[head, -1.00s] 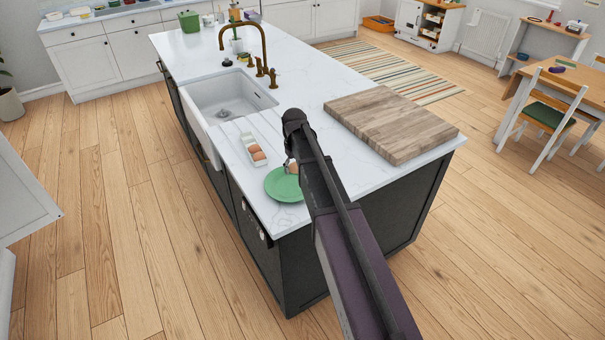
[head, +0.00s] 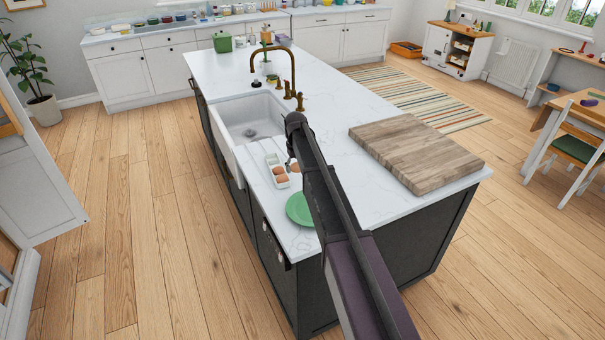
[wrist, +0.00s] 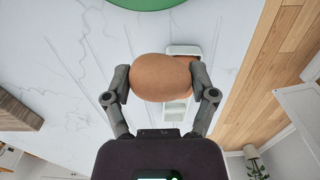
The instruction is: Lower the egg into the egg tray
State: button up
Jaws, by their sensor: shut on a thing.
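A brown egg (wrist: 163,77) is held between the two fingers of my gripper (wrist: 161,79) in the wrist view. In the head view the held egg (head: 295,167) shows only partly beside my arm. The white egg tray (head: 271,158) stands on the counter just left of my gripper, with two brown eggs (head: 281,176) in its near end and empty room in its far part. In the wrist view the tray (wrist: 183,50) lies below and behind the held egg, which hides much of it. The held egg appears above counter level, but its exact height is unclear.
A green plate (head: 300,209) lies on the counter nearer than the tray. The white sink (head: 245,118) with a brass tap (head: 291,66) lies beyond it. A wooden board (head: 415,152) lies to the right. The counter between board and tap is clear.

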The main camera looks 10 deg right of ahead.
jog(key=b, duration=0.3)
send_over(269, 155)
jog(key=s, duration=0.3)
notch_tip(269, 155, down, 3)
jog(key=shift+w+d+f, duration=0.1)
jog(key=shift+w+f, duration=0.05)
jog(key=shift+f, duration=0.05)
jog(key=shift+f+b, duration=0.15)
jog(key=shift+b, duration=0.15)
dwell(0.4)
jog(key=shift+f+b, duration=0.45)
jog(key=shift+b, duration=0.05)
jog(key=shift+f+b, duration=1.65)
jog(key=shift+f, duration=0.05)
dwell(2.2)
jog(key=o, duration=0.6)
jog(key=shift+r, duration=0.1)
